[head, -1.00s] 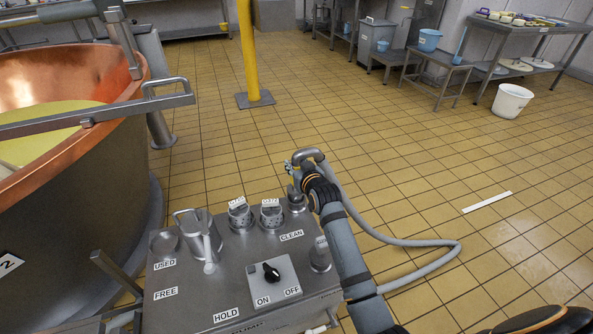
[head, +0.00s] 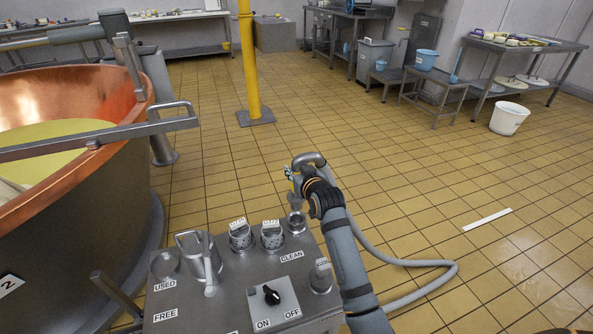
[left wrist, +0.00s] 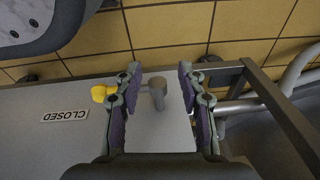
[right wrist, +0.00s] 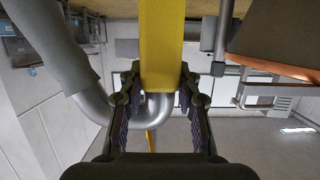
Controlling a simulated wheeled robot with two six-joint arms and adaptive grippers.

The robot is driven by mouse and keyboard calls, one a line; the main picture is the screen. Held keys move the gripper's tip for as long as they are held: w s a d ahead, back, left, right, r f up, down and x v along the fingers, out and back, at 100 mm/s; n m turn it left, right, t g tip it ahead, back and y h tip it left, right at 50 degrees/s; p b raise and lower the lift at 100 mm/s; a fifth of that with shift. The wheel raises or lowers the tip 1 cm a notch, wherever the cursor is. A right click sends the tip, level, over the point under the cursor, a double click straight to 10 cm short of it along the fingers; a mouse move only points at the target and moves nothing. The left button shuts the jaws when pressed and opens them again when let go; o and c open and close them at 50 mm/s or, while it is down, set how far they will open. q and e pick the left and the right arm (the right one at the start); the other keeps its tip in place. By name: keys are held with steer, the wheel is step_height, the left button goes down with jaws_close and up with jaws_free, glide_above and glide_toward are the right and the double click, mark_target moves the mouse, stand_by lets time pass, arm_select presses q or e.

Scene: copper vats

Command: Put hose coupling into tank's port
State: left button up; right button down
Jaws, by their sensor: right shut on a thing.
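My right gripper (head: 309,190) is shut on the hose coupling (head: 294,194), whose grey bent pipe (head: 308,159) and hose (head: 419,264) rise from it. The coupling hangs just above a round port (head: 296,222) at the far right corner of the steel tank top (head: 222,272); a small gap seems to show. In the right wrist view the bent pipe (right wrist: 150,108) shows beyond the fingers (right wrist: 154,100), partly behind a yellow part (right wrist: 162,45). My left gripper (left wrist: 158,75) is open in the left wrist view, around or above a small grey fitting (left wrist: 158,90), apparently touching nothing.
A copper vat (head: 85,225) stands close at left. A yellow post (head: 251,65) rises behind; the tiled floor at right is mostly clear.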

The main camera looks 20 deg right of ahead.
mark_target(297, 156)
steer(key=shift+r+p, duration=0.4)
steer(key=shift+r, duration=0.15)
steer(key=shift+r+p, duration=0.25)
steer(key=shift+p, duration=0.1)
steer(key=shift+r+p, duration=0.25)
steer(key=shift+p, duration=0.05)
steer(key=shift+r+p, duration=0.35)
steer(key=shift+p, duration=0.05)
steer(key=shift+r+p, duration=0.65)
steer(key=shift+p, duration=0.15)
steer(key=shift+r+p, duration=0.55)
steer(key=shift+p, duration=0.1)
steer(key=shift+r+p, duration=0.6)
steer(key=shift+p, duration=0.1)
arm_select(q)
steer(key=s+a+f, duration=0.1)
steer(key=s+f, duration=0.2)
steer(key=s, duration=0.9)
steer(key=shift+s+a, duration=0.2)
steer(key=shift+s, duration=0.15)
steer(key=shift+f, duration=0.15)
